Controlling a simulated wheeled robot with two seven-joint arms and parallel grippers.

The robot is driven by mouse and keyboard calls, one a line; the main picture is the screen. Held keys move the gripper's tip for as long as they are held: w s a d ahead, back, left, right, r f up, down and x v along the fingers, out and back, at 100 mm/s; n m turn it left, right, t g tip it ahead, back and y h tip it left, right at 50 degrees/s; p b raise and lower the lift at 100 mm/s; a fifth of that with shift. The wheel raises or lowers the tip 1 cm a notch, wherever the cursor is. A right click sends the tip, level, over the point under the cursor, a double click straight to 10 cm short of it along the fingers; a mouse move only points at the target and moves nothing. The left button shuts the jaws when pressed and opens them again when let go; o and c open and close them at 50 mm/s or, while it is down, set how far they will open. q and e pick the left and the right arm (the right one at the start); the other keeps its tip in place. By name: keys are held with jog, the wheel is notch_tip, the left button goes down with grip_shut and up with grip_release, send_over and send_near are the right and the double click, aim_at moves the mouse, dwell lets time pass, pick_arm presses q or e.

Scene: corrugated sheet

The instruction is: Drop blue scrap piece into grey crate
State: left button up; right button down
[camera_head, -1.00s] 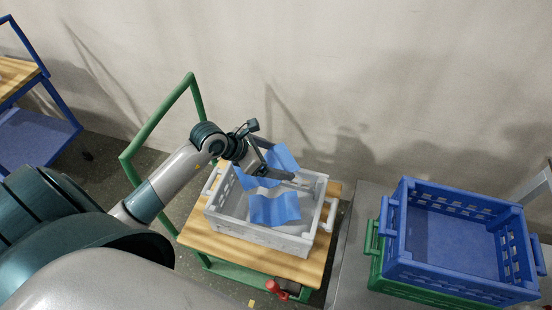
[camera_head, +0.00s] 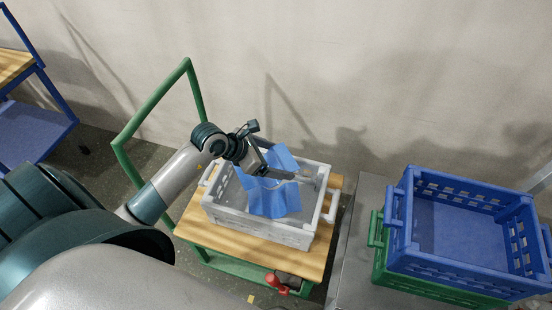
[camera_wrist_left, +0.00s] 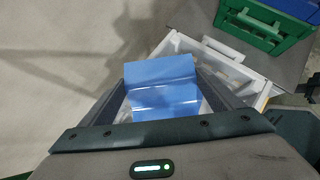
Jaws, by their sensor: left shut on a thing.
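The blue scrap piece (camera_head: 268,199) is a bent, wavy sheet. My left gripper (camera_head: 289,176) is shut on it, with the sheet showing on both sides of the fingers in the head view. The grey crate (camera_head: 256,229) is light grey, with the sheet and the gripper over its opening. Whether the sheet touches the crate floor cannot be told. In the left wrist view the sheet (camera_wrist_left: 162,88) lies between the two fingers, with the crate (camera_wrist_left: 181,44) behind it. My right gripper is not in view.
The crate stands on a wooden-topped cart (camera_head: 215,241) with a green frame and handle (camera_head: 148,104). To the right, a blue crate (camera_head: 455,274) is stacked on a green crate (camera_head: 378,262) on a grey surface. A wall (camera_head: 330,60) stands behind.

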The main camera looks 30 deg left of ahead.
pick_arm(q)
jog(key=o, duration=0.9)
jog(key=shift+o, duration=0.2)
jog(key=shift+v, duration=0.75)
jog(key=b+v, duration=0.1)
jog(key=v, duration=1.5)
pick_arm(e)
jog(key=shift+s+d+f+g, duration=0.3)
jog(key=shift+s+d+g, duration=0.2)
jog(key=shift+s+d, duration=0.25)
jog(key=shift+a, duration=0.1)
